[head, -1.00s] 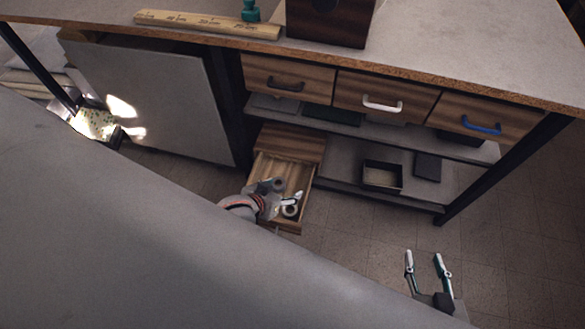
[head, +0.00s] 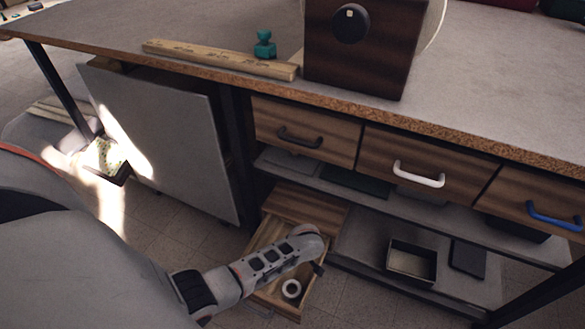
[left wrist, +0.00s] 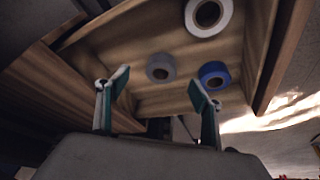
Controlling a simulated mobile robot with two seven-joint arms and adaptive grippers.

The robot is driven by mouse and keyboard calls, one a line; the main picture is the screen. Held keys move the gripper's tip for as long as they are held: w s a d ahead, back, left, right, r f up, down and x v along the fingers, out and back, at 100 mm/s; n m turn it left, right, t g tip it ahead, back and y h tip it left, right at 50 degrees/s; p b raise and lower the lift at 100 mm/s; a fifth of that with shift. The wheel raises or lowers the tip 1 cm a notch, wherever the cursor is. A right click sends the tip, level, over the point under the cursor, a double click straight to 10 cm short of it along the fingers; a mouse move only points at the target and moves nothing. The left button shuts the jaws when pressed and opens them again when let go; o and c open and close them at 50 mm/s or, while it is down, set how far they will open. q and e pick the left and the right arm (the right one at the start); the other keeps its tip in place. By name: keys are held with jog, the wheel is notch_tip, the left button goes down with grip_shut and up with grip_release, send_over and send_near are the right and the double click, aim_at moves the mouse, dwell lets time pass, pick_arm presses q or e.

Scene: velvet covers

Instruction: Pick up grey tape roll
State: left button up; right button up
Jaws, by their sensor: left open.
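The grey tape roll (left wrist: 165,62) lies in the open wooden drawer (left wrist: 110,42) in the left wrist view, with a blue tape roll (left wrist: 214,69) beside it and a larger white tape roll (left wrist: 208,31) farther up. My left gripper (left wrist: 158,92) is open and empty. The grey roll shows beyond the gap between its fingers, apart from them. In the head view my left arm reaches over the drawer (head: 277,304) and hides part of it, including the grey roll. My right gripper is out of view.
The workbench (head: 480,70) stands above, with closed drawers under its top. A small open box (head: 411,279) stands on the lower shelf, right of the open drawer.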

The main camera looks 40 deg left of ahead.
pick_arm(q)
jog(key=shift+a+f+n+g+b, duration=0.35)
jog(key=shift+f+n, duration=0.25)
jog(key=shift+f, duration=0.25)
jog(key=shift+w+a+f, duration=0.1)
jog(key=shift+w+a, duration=0.1)
jog(key=f, duration=0.1)
jog(key=a+f+b, duration=0.1)
jog(key=f+b, duration=0.1)
jog(key=shift+a+y, duration=0.25)
jog(key=shift+y, duration=0.05)
jog(key=b+x, duration=0.2)
jog(key=x, duration=0.1)
jog(key=shift+a+f, duration=0.25)
jog(key=shift+w+a+f+b, duration=0.1)
jog(key=shift+f+b, duration=0.05)
jog(key=shift+b, duration=0.15)
jog(key=shift+w, duration=0.2)
jog(key=shift+w+r, duration=0.15)
jog(key=shift+r, duration=0.1)
jog(key=c, duration=1.2)
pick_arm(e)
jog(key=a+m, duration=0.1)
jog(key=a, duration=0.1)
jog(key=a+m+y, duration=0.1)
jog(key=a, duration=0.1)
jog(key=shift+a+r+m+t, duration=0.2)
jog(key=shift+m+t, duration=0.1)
